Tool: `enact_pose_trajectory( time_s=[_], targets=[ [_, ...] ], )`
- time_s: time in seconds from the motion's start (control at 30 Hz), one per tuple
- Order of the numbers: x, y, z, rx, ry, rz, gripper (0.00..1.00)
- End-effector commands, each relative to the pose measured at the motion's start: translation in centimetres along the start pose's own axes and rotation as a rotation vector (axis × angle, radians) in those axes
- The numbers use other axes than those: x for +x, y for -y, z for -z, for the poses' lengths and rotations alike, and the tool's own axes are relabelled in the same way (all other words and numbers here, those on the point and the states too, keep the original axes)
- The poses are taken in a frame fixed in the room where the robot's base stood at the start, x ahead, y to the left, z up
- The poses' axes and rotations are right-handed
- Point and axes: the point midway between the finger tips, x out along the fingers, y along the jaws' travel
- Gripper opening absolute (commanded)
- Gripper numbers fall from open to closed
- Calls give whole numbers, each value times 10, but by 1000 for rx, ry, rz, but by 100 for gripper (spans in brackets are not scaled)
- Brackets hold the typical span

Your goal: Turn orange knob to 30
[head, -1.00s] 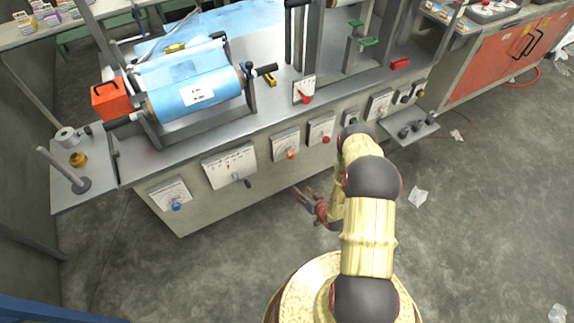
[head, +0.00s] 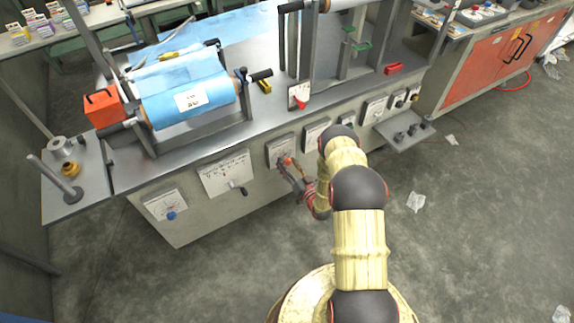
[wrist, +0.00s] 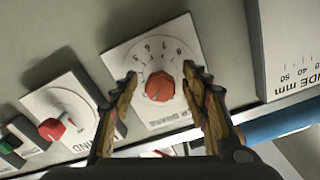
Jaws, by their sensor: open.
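The orange knob (wrist: 160,86) sits at the centre of a square white dial plate with numbers around it, seen upside down in the wrist view. In the head view the knob (head: 287,160) is on the machine's front panel, partly crowded by my gripper. My gripper (wrist: 164,78) is open, with one finger on each side of the knob in the wrist view. Gaps show between the fingers and the knob, and I cannot tell whether either touches.
A red knob (wrist: 52,129) on its own plate is to the left in the wrist view. A plate with a millimetre scale (wrist: 290,50) is to the right. The blue knob (head: 171,216) is farther left on the panel. The floor (head: 450,230) to the right is mostly clear.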

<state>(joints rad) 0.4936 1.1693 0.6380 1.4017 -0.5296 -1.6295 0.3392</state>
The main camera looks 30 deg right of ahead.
Motion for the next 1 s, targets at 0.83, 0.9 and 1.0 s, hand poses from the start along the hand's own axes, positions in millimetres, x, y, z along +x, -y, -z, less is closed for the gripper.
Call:
enact_pose_trajectory(
  time_s=[0.83, 0.9, 1.0],
  targets=[
    [6, 0, 0, 0, 0, -1, 20],
    [6, 0, 0, 0, 0, -1, 16],
    [6, 0, 0, 0, 0, -1, 10]
  ],
)
